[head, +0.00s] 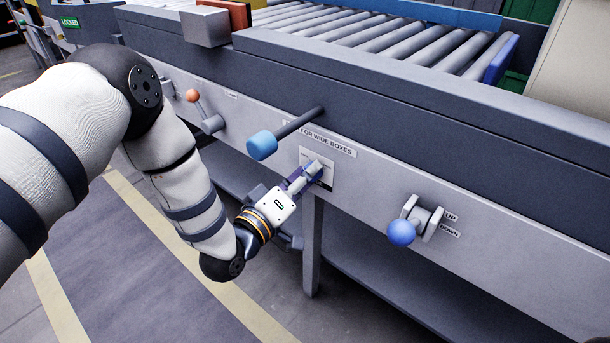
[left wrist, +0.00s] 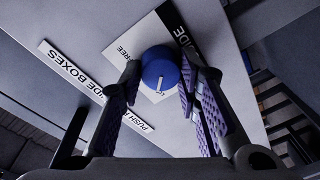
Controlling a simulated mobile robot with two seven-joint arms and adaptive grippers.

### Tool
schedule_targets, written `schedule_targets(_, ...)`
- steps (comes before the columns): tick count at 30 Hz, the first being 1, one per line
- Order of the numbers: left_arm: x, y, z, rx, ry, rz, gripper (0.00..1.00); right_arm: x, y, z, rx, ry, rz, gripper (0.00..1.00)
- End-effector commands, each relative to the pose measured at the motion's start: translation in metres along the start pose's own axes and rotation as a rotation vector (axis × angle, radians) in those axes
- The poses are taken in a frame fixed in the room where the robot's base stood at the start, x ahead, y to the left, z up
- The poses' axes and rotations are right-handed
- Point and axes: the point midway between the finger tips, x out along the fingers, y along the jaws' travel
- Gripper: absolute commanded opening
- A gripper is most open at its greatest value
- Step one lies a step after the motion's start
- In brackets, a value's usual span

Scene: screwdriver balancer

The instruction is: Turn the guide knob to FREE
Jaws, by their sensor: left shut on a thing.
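The guide knob (left wrist: 160,68) is round and blue with a short white mark. It sits on a white label plate (left wrist: 146,36) that carries the word FREE and a black strip reading GUIDE, partly covered. The white mark lies on the knob's lower side in the left wrist view, pointing toward partly hidden letters and away from FREE. My left gripper (left wrist: 160,84) has its purple-padded fingers on both sides of the knob and is shut on it. In the head view my left gripper (head: 306,178) reaches the panel plate and hides the knob. My right gripper is not in view.
A blue-tipped push rod (head: 262,145) sticks out above my left gripper, beside the wide-boxes label (head: 328,142). A blue-ball lever (head: 402,232) marked UP and DOWN is to the right. An orange-ball lever (head: 193,96) is to the left. The conveyor rollers (head: 370,35) lie above.

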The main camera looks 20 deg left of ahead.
Motion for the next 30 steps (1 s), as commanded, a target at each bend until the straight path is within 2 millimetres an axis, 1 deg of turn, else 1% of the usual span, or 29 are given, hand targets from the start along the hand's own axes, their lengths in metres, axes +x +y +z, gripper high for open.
schedule_targets(8,0.0,0.002,0.0,0.149,0.007,0.013,0.03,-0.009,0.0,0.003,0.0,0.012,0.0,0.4)
schedule_targets(30,0.0,0.002,0.002,0.844,0.045,0.072,0.03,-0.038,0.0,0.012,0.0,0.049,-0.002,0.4)
